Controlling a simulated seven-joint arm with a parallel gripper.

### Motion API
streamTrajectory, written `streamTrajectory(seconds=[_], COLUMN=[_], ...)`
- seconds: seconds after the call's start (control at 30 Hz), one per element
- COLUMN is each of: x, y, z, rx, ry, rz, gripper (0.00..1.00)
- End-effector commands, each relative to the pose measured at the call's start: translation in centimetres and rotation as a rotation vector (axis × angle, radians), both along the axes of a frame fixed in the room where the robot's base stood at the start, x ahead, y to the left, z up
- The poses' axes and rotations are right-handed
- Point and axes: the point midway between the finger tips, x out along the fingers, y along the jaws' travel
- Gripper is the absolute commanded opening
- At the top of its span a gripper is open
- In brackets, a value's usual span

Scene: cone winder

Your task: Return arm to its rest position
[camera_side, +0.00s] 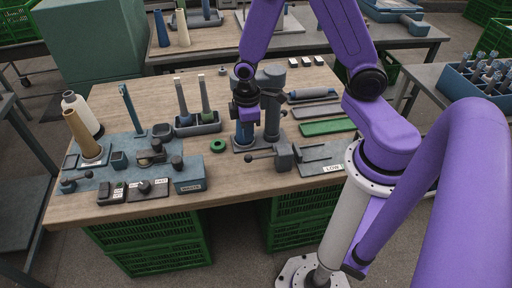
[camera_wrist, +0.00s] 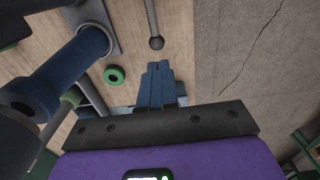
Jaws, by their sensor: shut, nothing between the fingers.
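My gripper (camera_side: 246,117) hangs over the work table (camera_side: 125,95), close to a grey post fixture (camera_side: 272,125). In the wrist view its two blue-grey fingers (camera_wrist: 159,70) are pressed together, with nothing visible between them. A dark blue cylinder (camera_wrist: 68,68) stands beside the fingers, to their left in that view, apart from them. A green ring (camera_side: 218,146) lies on the wood left of the fixture; it also shows in the wrist view (camera_wrist: 114,75). In the side view the fingertips are hard to make out against the fixture.
The winder (camera_side: 150,155) with a tan cone (camera_side: 85,135) and a white cone (camera_side: 80,110) stands at the left. A tray with tall spindles (camera_side: 197,124) is behind the ring. Green and grey trays (camera_side: 328,127) lie at the right. A lever with a ball knob (camera_side: 262,155) sticks out in front.

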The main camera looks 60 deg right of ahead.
Motion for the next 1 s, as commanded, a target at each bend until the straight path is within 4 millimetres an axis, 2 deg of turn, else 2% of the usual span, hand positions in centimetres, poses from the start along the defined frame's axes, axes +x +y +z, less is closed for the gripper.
streamTrajectory(seconds=[0.17, 0.3, 0.43, 0.6, 0.8, 1.0], x=[-2.5, -6.1, -9.9, -14.5, -17.6, -18.3], y=[2.4, 4.1, 4.7, 4.4, 3.4, 3.1], z=[3.8, 7.4, 10.4, 13.4, 15.1, 15.4], rx=[0.009, 0.014, 0.019, 0.025, 0.026, 0.025], ry=[-0.014, -0.02, -0.02, -0.02, -0.017, -0.016], rz=[0.064, 0.126, 0.183, 0.25, 0.295, 0.303], gripper=[0.0, 0.0, 0.0, 0.0, 0.0, 0.0])
